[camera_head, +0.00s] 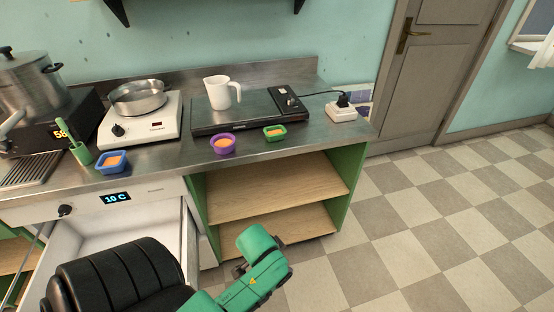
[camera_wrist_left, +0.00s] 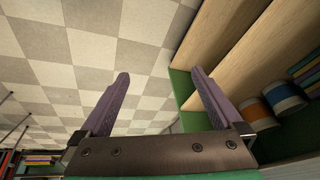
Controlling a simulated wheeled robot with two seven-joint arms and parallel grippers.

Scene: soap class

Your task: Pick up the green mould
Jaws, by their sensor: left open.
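The green mould (camera_head: 274,133) is a small square cup with orange content. It sits upright on the steel counter near its front edge, right of the purple mould (camera_head: 222,144). It does not show in the left wrist view. My left arm's green wrist shows low in the head view, in front of the cabinet and below counter height, well apart from the mould. In the left wrist view my left gripper (camera_wrist_left: 160,82) has its two purple fingers spread with nothing between them, over floor tiles and beside wooden shelves. My right gripper is not in view.
A blue mould (camera_head: 111,162) stands left on the counter (camera_head: 185,155). A hot plate (camera_head: 250,110) bears a white jug (camera_head: 221,92) behind the moulds. A white power adapter (camera_head: 342,112) is at right. An open drawer (camera_head: 130,225) juts out below. Shelves (camera_head: 275,185) are under the counter.

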